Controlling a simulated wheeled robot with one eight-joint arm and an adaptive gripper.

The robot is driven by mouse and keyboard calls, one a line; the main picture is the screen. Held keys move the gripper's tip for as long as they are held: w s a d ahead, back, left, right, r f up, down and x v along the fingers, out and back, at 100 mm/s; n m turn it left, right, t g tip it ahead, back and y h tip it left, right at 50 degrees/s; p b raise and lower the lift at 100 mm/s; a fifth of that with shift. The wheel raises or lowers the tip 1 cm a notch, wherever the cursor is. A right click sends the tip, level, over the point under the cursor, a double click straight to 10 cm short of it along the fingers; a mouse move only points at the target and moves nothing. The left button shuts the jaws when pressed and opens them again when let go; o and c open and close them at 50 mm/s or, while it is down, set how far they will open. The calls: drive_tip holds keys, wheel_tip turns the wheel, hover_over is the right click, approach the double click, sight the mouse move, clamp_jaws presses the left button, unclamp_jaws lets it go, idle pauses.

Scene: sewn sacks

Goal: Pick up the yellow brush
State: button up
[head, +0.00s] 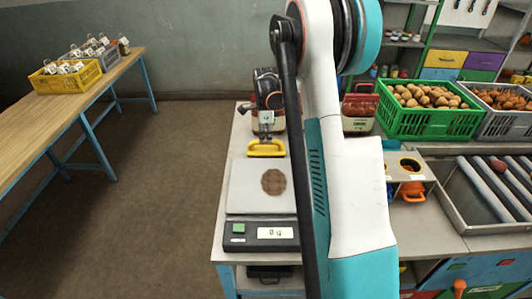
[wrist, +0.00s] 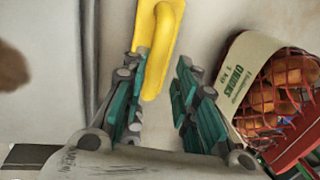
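In the wrist view the yellow brush (wrist: 160,40) runs from the top edge down between the fingers of my gripper (wrist: 162,75). The fingers are spread apart, with visible room on the right side of the brush. The left finger is close beside it; I cannot tell whether they touch. The brush's underside is hidden.
The scale (head: 262,232) has a brown round patch (head: 273,182) on its plate. A red net sack labelled onions (wrist: 275,85) stands right of the fingers. A green crate (head: 425,122) of brown produce and a roller tray (head: 455,205) are farther right. A wooden table (head: 65,105) stands left.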

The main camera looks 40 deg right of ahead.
sight(266, 148)
drive_tip(key=shift+w+d+f+b, duration=0.15)
drive_tip(key=shift+f+b, duration=0.1)
drive_tip(key=shift+f, duration=0.65)
drive_tip(key=shift+w+a+f+b, duration=0.1)
drive_tip(key=shift+f+b, duration=0.2)
drive_tip(key=shift+f, duration=0.6)
drive_tip(key=shift+w+d+f+b, duration=0.15)
drive_tip(key=shift+f+b, duration=0.1)
drive_tip(key=shift+f, duration=0.65)
drive_tip(key=shift+a, duration=0.1)
drive_tip(key=shift+c, duration=0.6)
clamp_jaws()
